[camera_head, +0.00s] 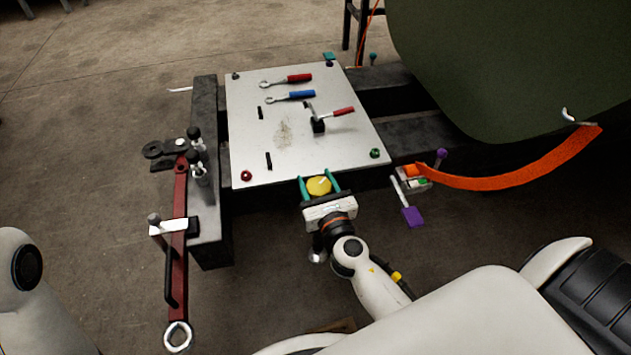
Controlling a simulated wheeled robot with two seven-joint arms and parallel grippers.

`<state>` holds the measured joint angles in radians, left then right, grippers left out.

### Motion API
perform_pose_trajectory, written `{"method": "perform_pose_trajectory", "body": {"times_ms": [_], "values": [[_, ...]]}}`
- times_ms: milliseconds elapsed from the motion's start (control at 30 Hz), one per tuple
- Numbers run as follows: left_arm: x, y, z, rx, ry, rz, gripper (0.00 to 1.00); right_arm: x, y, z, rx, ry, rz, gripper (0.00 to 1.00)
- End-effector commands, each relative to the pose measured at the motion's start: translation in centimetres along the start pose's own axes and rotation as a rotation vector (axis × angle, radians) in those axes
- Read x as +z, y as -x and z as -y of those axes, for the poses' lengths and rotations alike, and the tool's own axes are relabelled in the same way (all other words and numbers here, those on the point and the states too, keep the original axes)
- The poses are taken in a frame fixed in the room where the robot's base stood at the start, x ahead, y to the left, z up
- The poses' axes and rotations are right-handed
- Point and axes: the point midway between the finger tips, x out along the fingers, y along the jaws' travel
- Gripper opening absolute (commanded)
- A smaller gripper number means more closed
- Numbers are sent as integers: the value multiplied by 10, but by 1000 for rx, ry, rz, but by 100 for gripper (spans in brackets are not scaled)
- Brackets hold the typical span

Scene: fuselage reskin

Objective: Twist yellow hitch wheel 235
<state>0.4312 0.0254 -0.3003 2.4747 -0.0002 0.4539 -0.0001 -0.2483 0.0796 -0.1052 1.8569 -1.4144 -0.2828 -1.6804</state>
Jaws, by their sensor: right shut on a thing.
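The yellow hitch wheel (319,186) is a round yellow disc at the front edge of the white board, in the middle of the head view. My right gripper (319,183) reaches it from below in the picture. Its two teal fingers stand on the left and right of the wheel and are shut on it. A thin pale mark shows on the wheel's face. What lies under the wheel is hidden. My left gripper is not in view; a white part of my left arm shows at the lower left edge.
The white board (250,120) carries red and blue wrenches and a red-handled lever (335,113). A dark red bar (180,240) with a ring end stands left. A purple-handled latch (410,210) and orange strap (520,175) lie right, below the green fuselage (510,60).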

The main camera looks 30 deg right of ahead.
Motion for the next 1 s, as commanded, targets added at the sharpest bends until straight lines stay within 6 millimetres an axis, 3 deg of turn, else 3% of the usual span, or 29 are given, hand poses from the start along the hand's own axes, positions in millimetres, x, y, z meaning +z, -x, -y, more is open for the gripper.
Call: {"method": "perform_pose_trajectory", "body": {"times_ms": [700, 733, 800, 867, 1000], "values": [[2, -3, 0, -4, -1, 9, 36, 0, 0, -2, 75, 1, 0, 29], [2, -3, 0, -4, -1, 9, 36, 0, 0, -2, 75, 1, 0, 55], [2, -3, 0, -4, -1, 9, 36, 0, 0, -2, 75, 1, 0, 66], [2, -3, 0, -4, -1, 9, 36, 0, 0, -1, 74, 1, 0, 73], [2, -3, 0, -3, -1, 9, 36, 0, 0, -1, 74, 0, 0, 73]]}}
